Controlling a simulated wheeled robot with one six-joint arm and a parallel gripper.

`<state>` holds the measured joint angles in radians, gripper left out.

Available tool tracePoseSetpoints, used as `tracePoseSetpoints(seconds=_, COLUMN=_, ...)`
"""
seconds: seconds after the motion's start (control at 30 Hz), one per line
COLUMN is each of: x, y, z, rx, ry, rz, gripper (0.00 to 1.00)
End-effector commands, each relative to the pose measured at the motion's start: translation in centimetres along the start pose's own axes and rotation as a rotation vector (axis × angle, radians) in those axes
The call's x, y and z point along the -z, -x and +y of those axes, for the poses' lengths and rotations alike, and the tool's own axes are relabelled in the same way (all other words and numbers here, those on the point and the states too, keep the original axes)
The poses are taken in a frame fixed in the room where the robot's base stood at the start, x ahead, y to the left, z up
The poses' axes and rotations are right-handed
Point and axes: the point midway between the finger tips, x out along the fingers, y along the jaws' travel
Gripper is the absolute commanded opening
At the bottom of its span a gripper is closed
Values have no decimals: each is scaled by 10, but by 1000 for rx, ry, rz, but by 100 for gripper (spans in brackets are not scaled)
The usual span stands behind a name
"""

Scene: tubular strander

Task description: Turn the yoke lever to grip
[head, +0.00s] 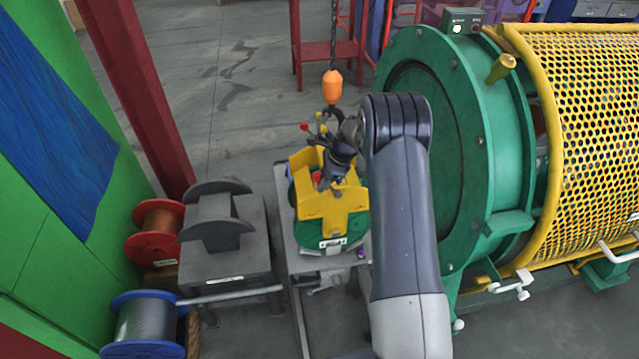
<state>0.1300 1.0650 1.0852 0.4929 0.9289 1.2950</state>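A yellow yoke (335,210) sits over a green round reel or drum (350,234) on a grey stand. An orange hoist block (332,86) with a dark hook hangs just above it. Small levers with a red knob (304,126) and a yellow-green knob (321,117) stick out near the hook; I cannot tell for sure which is the yoke lever. Another red part (318,176) shows in the yoke, close to my gripper. My gripper (327,184) points down at the top of the yoke. Its fingers are small, dark and partly hidden, so their opening and any contact are unclear.
The green machine ring (497,150) and yellow mesh guard (600,110) stand close on the right. A grey cradle (215,225), a red spool (155,232) and a blue-flanged spool (147,322) stand left. A red post (135,95) rises behind them.

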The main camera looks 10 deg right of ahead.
Motion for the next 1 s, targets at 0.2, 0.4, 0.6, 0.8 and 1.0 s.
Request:
tracePoseSetpoints(seconds=0.2, x=-1, y=-22, z=0, rx=0, ry=2, rz=0, gripper=31)
tracePoseSetpoints(seconds=0.4, x=0, y=-25, z=0, rx=0, ry=2, rz=0, gripper=31)
tracePoseSetpoints(seconds=0.6, x=0, y=-25, z=0, rx=1, ry=1, rz=0, gripper=25)
tracePoseSetpoints(seconds=0.8, x=0, y=-25, z=0, rx=1, ry=1, rz=0, gripper=9)
tracePoseSetpoints(seconds=1.0, x=-1, y=-25, z=-1, rx=1, ry=2, rz=-1, gripper=0)
